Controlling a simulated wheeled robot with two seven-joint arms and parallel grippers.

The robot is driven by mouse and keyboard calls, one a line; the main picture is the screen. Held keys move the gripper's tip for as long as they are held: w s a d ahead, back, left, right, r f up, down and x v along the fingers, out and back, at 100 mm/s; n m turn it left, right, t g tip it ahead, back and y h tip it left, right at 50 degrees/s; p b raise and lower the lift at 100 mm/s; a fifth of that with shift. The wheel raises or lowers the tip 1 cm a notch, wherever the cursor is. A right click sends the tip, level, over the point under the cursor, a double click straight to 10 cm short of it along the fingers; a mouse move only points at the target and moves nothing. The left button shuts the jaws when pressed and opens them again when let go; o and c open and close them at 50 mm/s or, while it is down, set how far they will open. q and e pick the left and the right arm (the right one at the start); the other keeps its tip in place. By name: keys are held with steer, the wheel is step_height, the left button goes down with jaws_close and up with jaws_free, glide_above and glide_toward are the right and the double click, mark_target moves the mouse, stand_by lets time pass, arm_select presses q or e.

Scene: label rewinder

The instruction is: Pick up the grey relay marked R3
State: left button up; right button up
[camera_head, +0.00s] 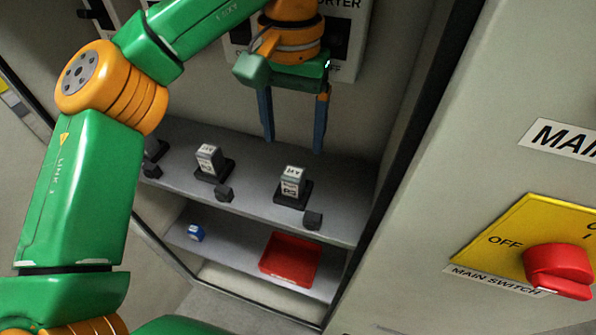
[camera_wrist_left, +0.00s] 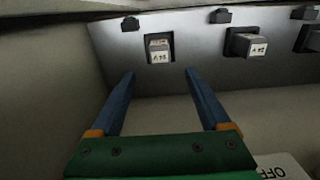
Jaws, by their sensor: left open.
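A grey relay (camera_head: 292,184) with white labels stands upright in a black socket at the right end of the cabinet's upper shelf. Its front label seems to read R3, but it is small. My left gripper (camera_head: 293,144) is open and empty, fingers pointing down, above and behind this relay in the head view, not touching it. In the left wrist view, the relay (camera_wrist_left: 158,50) shows beyond the gap between the open fingertips (camera_wrist_left: 160,74). My right gripper is not in view.
A similar relay (camera_head: 209,160) stands left of it, with another socket (camera_head: 153,148) partly behind my arm. Small black blocks (camera_head: 313,219) sit along the shelf's front. Below are a red tray (camera_head: 290,259) and a blue item (camera_head: 195,233). The cabinet's right edge (camera_head: 408,130) is close.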

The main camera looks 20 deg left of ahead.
mark_target(293, 172)
arm_select(q)
steer(key=f, duration=0.2)
steer(key=f+b, duration=0.1)
steer(key=f, duration=0.1)
steer(key=shift+s, duration=0.25)
steer(key=shift+w+f, duration=0.15)
steer(key=shift+f, duration=0.4)
step_height(293, 172, down, 5)
steer(key=shift+f, duration=0.2)
jaws_close()
